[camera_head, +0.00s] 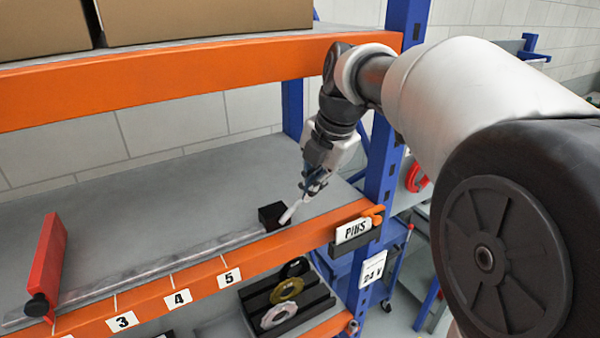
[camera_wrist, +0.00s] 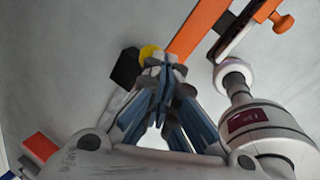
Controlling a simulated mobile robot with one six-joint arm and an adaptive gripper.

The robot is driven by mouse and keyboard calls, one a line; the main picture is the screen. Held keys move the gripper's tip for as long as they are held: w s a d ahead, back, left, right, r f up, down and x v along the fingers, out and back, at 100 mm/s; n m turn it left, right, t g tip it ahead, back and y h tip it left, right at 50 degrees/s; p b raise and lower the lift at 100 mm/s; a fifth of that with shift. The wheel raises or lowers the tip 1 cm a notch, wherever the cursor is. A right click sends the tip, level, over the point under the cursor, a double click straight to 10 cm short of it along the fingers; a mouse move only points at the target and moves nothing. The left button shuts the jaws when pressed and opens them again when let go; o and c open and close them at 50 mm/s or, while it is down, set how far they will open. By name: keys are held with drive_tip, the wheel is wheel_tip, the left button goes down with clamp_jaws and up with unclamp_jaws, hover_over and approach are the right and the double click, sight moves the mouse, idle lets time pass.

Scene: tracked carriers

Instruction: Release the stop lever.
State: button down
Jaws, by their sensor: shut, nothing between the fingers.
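A black block (camera_head: 271,216) sits at the right end of a grey rail (camera_head: 165,263) along the shelf's front edge. A short pale bar (camera_head: 290,212) rises beside the block, below my gripper (camera_head: 308,194); it looks like the stop lever, though I cannot be sure. In the wrist view my gripper (camera_wrist: 165,66) is shut and empty. Its fingertips are close to the black block (camera_wrist: 126,68) and a yellow round end (camera_wrist: 150,52), partly hidden by the fingers. I cannot tell whether they touch it.
A red upright plate (camera_head: 47,262) with a black knob stands at the rail's left end. An orange beam (camera_head: 200,277) with number labels runs along the front. A PINS holder (camera_head: 354,231) hangs right of my gripper by a blue post (camera_head: 384,160). The shelf behind is clear.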

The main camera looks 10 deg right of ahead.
drive_tip(key=shift+w+d+f, duration=0.2)
idle(0.4)
idle(0.3)
